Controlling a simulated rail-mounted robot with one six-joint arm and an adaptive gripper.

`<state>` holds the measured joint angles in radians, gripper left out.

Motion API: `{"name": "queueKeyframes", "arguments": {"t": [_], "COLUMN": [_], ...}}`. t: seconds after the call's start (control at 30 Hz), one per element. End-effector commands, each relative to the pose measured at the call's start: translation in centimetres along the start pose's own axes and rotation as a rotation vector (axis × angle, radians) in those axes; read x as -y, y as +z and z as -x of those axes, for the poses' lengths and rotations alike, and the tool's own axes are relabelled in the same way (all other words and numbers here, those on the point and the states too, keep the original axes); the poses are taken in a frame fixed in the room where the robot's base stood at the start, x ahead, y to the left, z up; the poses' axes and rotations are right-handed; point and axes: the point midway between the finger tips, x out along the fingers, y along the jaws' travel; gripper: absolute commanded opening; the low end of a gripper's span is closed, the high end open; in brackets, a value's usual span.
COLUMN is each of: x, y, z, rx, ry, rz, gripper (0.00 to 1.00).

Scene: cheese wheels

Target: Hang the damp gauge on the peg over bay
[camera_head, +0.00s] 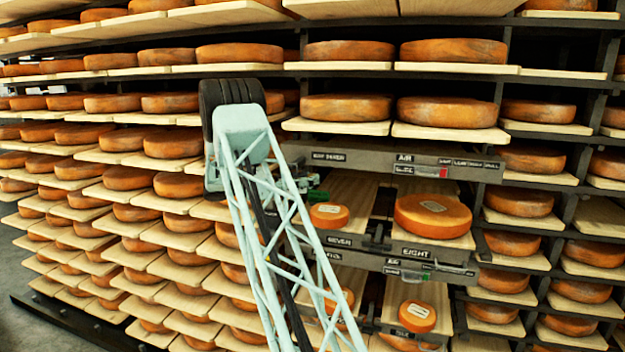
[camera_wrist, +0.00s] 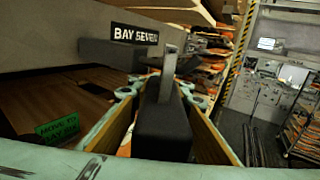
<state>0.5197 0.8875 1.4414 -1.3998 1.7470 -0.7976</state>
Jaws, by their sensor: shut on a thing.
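In the wrist view my gripper (camera_wrist: 158,92) is shut on a dark block-shaped thing, which I take as the damp gauge (camera_wrist: 162,132). A flat grey strip stands up from its far end. The gauge's face and any dial do not show. A "BAY SEVEN" label (camera_wrist: 135,35) is on the grey beam, just ahead and left of the gauge. A dark grey bar (camera_wrist: 115,53) juts out beneath it; I cannot tell whether it is the peg. The gauge looks apart from the beam. In the head view my gripper (camera_head: 306,183) is small, below the beam's left part.
The grey beam (camera_head: 400,160) spans above bays seven and eight. A small cheese wheel (camera_head: 329,216) and a larger one (camera_head: 433,216) lie below it. A green card (camera_wrist: 57,131) shows at the wrist view's lower left. Loaded cheese racks surround the bays.

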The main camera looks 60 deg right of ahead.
Motion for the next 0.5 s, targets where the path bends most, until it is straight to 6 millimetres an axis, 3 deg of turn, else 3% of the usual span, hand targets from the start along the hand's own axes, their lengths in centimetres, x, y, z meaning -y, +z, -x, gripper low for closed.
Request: {"name": "queueKeyframes", "arguments": {"t": [0.5], "x": [-0.26], "y": [-0.45], "z": [-0.16], "rx": [0.000], "ry": [0.000], "rz": [0.000], "gripper": [0.00]}}
